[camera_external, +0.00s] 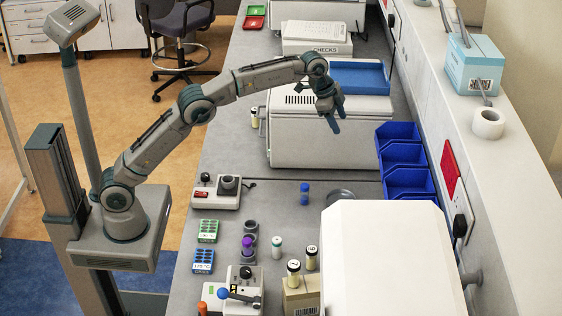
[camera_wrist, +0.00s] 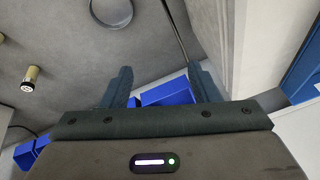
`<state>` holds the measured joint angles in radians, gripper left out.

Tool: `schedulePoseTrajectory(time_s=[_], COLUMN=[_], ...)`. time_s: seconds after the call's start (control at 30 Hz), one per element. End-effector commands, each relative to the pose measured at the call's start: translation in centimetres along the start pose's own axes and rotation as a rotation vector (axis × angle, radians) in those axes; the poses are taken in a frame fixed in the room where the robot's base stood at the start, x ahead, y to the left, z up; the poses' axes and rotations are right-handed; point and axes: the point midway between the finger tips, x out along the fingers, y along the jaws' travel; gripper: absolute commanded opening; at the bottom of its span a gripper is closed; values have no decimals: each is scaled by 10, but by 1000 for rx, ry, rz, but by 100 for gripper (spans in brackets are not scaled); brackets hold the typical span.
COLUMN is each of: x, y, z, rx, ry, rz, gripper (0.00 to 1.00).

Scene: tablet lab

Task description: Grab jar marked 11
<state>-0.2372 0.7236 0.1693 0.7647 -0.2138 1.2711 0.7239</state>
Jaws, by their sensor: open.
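My gripper (camera_external: 334,122) is open and empty, raised above the front of the white bench instrument in the external view. Its two fingers also show in the wrist view (camera_wrist: 160,70), spread apart with no jar between them. Two jars with marked lids, a left one (camera_external: 293,273) and a right one (camera_external: 312,258), stand at a tan box; their marks are too small to read surely. Another small jar (camera_external: 254,117) stands left of the instrument. The wrist view shows a jar (camera_wrist: 31,78) at left, apart from the fingers, its mark unreadable. I cannot tell which jar is 11.
The white instrument (camera_external: 318,150) is below my gripper. Blue bins (camera_external: 405,157) stand to its right. A large white housing (camera_external: 390,260) fills the near right.

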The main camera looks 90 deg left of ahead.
Motion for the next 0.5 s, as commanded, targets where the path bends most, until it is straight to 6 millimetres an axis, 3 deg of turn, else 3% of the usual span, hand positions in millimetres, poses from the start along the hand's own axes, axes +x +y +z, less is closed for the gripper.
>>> schedulePoseTrajectory(time_s=[0.03, 0.1, 0.3, 0.4, 0.5], x=[15, 34, 71, 81, 86], y=[44, 98, 247, 301, 333], z=[-24, -47, -86, -91, -92], rx=[43, 87, 193, 227, 245], ry=[11, 26, 52, 56, 58], rz=[43, 92, 212, 252, 276], gripper=[55, 55, 55, 55, 55])
